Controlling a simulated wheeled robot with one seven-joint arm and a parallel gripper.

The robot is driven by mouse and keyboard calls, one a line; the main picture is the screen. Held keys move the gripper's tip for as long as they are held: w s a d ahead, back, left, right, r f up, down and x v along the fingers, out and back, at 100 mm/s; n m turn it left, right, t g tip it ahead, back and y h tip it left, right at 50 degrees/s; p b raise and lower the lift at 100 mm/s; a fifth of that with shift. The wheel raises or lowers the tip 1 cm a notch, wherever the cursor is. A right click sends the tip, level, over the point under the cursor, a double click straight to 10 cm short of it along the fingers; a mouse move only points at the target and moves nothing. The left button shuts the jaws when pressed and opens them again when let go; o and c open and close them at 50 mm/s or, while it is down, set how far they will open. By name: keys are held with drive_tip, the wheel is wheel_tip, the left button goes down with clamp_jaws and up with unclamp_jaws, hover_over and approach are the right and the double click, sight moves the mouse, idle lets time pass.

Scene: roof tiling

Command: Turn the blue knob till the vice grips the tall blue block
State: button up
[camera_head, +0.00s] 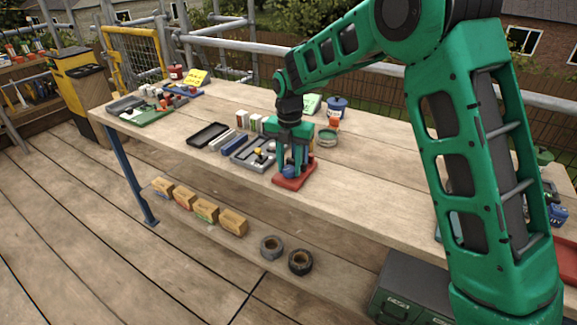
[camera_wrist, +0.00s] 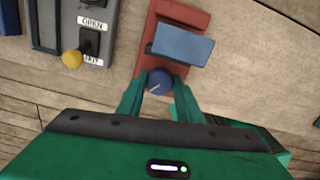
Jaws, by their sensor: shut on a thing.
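The red vice (camera_head: 291,180) stands on the wooden bench below my gripper (camera_head: 293,170). In the wrist view the vice (camera_wrist: 186,20) shows as a red base with a dark slot. The tall blue block (camera_wrist: 183,44) stands in the vice, seen from above and tilted in the picture; whether the jaws touch it I cannot tell. The blue knob (camera_wrist: 159,82), with a pale line on top, is at the near end of the vice. My gripper (camera_wrist: 160,92) has its two green fingers on either side of the knob and is shut on it.
A black tray (camera_head: 208,134), small blocks and a blue pot (camera_head: 337,106) stand farther off. The bench right of the vice (camera_head: 370,185) is clear.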

sight(288, 167)
drive_tip(key=m, duration=0.6)
drive_tip(key=shift+a+r, duration=0.1)
drive_tip(key=shift+a, duration=0.05)
drive_tip(key=m, duration=0.5)
drive_tip(key=shift+w+a+r, duration=0.1)
idle(0.4)
drive_tip(key=o, duration=1)
drive_tip(key=shift+o, duration=0.2)
drive_tip(key=shift+m, duration=0.3)
wheel_tip(288, 167, up, 10)
drive_tip(key=shift+r, duration=0.25)
